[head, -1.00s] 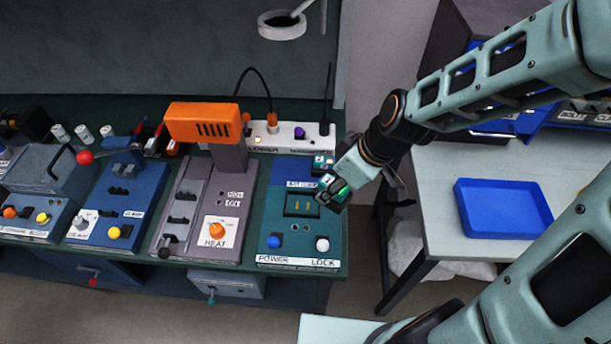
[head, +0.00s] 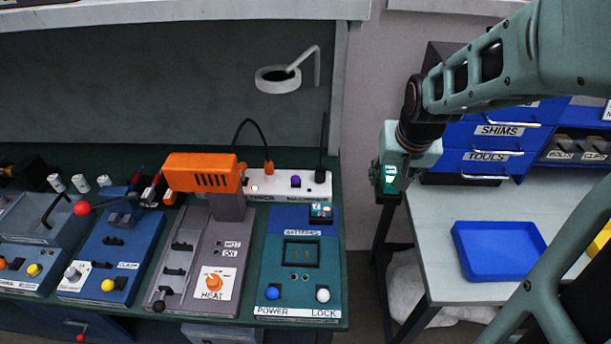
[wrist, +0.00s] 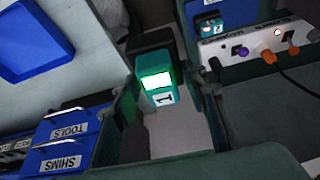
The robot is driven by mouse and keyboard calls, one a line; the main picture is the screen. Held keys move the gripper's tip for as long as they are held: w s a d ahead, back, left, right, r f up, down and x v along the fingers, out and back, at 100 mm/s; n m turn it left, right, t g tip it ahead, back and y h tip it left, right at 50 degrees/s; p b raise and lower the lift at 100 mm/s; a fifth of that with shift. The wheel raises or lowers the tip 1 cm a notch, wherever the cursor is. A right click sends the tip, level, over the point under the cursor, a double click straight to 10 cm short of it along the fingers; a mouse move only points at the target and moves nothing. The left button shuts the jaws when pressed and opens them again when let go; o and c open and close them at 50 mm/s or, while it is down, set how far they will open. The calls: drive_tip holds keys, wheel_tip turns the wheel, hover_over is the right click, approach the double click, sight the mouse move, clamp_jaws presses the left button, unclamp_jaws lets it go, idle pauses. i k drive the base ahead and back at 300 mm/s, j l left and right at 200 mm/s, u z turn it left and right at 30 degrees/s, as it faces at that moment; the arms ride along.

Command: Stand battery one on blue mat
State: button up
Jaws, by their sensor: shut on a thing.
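Battery one (wrist: 158,82), a teal block with a lit green-white face and the label "1", is held by my gripper (wrist: 165,95). In the head view my gripper (head: 391,190) is over the gap between the two benches, to the right of the blue mat, and the battery's lit part (head: 390,174) shows between its fingers. The blue mat (head: 292,217), marked "BATTERIES", lies at the back of the teal power unit. Battery two (head: 321,211) stands on the mat's right part; it also shows in the wrist view (wrist: 209,26).
The power unit's battery dock (head: 301,252) is empty, with blue and white knobs in front. A white power strip (head: 310,187) with plugs lies behind the mat. The orange heat tool (head: 205,174) rises to the left. A blue tray (head: 497,252) sits on the right bench.

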sight(286, 219)
drive_tip(key=k+j+u, duration=0.15)
drive_tip(key=j, duration=0.25)
drive_tip(key=j+u, duration=0.15)
drive_tip(key=j, duration=0.25)
drive_tip(key=k+j+u, duration=0.15)
drive_tip(key=j, duration=0.25)
drive_tip(key=i+j+u, duration=0.1)
drive_tip(key=i+j, duration=0.25)
drive_tip(key=i, duration=0.15)
